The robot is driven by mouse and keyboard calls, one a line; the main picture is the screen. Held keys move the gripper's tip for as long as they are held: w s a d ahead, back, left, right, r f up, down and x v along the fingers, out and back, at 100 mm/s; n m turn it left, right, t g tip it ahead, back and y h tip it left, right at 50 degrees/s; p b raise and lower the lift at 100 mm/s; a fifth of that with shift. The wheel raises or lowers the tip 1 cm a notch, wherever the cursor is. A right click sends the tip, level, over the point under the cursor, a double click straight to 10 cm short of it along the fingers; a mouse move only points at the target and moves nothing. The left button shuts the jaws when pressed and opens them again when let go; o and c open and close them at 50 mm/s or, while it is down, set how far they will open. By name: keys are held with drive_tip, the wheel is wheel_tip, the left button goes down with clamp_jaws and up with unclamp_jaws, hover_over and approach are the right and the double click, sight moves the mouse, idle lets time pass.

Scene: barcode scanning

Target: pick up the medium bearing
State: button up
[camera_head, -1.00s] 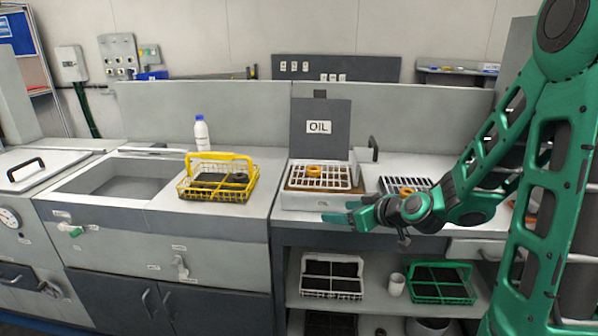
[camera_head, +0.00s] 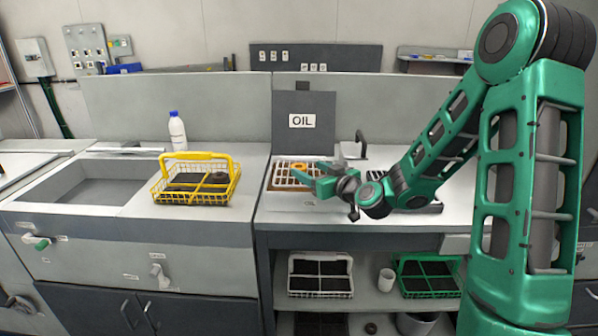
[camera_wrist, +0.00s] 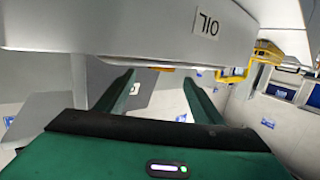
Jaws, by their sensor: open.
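An orange ring, which looks like a bearing (camera_head: 298,167), lies on the white grid of the oil unit (camera_head: 308,201). A dark ring-shaped part (camera_head: 218,178) sits in the yellow wire basket (camera_head: 166,199) to the left. I cannot tell which is the medium bearing. My gripper (camera_head: 308,175) is open, at the oil unit's front right, close to the orange ring and partly covering the grid. In the wrist view its two fingers (camera_wrist: 158,88) are spread with no part held between them. A small yellow-orange sliver shows beyond them, too little to identify.
The raised dark OIL lid (camera_head: 302,132) stands behind the grid. A white bottle (camera_head: 177,131) stands behind the basket, and an empty sink (camera_head: 85,188) is at left. Baskets, including a green one (camera_head: 428,293), and a white cup (camera_head: 386,281) are on the shelf below.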

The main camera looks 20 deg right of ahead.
sight(302, 169)
drive_tip(key=x, duration=0.5)
drive_tip(key=shift+s+a+f, duration=0.15)
drive_tip(key=shift+f, duration=0.25)
drive_tip(key=c, duration=1.3)
drive_tip(key=shift+r, duration=0.15)
drive_tip(key=shift+r, duration=0.45)
wheel_tip(302, 169, up, 3)
drive_tip(key=shift+r, duration=0.1)
drive_tip(key=s+a+r, duration=0.1)
drive_tip(key=a+r, duration=0.1)
drive_tip(key=a, duration=0.1)
drive_tip(key=s+a+r, duration=0.2)
drive_tip(key=a, duration=0.2)
drive_tip(key=s+a+r, duration=0.1)
drive_tip(key=a+r, duration=0.1)
drive_tip(key=a, duration=0.1)
drive_tip(key=shift+s+a+r, duration=0.25)
drive_tip(key=shift+a+r, duration=0.1)
